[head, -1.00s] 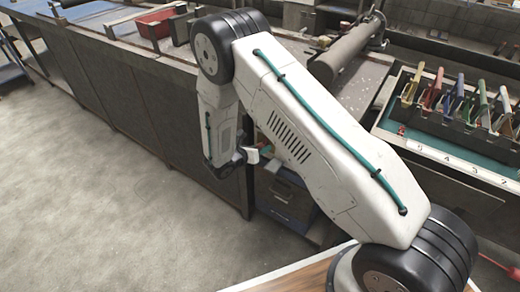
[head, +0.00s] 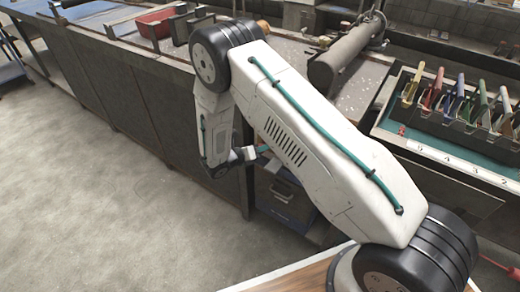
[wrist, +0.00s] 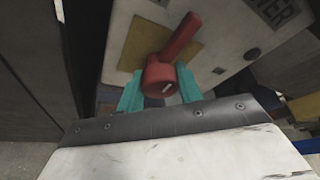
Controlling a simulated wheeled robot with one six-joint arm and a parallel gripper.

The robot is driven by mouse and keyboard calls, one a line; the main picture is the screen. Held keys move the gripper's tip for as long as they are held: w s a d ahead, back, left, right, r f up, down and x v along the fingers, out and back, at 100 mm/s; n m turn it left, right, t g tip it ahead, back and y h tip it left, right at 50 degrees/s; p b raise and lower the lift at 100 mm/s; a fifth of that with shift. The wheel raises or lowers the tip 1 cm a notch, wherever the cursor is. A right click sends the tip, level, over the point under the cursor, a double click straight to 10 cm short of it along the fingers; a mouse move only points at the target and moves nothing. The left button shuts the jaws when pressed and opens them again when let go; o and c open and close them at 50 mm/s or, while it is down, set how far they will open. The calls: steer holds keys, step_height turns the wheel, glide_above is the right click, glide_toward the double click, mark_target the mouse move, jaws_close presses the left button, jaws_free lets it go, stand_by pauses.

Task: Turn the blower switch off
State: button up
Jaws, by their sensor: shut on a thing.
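The blower switch (wrist: 178,42) is a red rotary handle with a round hub. In the wrist view it sits on a yellow plate (wrist: 145,42) on a pale panel, and its lever points up and to the right. My gripper (wrist: 161,78) has its teal fingers on either side of the hub and is shut on it. Where the fingers touch the hub is partly hidden. In the head view my gripper (head: 262,149) is low beside the bench end, and the switch is hidden there.
The panel carries a label (wrist: 280,12) of which "WER" is readable. A dark upright surface (wrist: 82,50) stands close on the left in the wrist view. In the head view, a dark box (head: 287,198) is below the gripper. The floor (head: 110,220) at left is clear.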

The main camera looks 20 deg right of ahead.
steer(key=shift+s+d+f, duration=0.1)
steer(key=shift+s, duration=0.05)
steer(key=o, duration=1)
steer(key=shift+a+r, duration=0.25)
steer(key=shift+a, duration=0.25)
steer(key=v, duration=0.6)
steer(key=shift+s+a, duration=0.3)
steer(key=shift+s, duration=0.05)
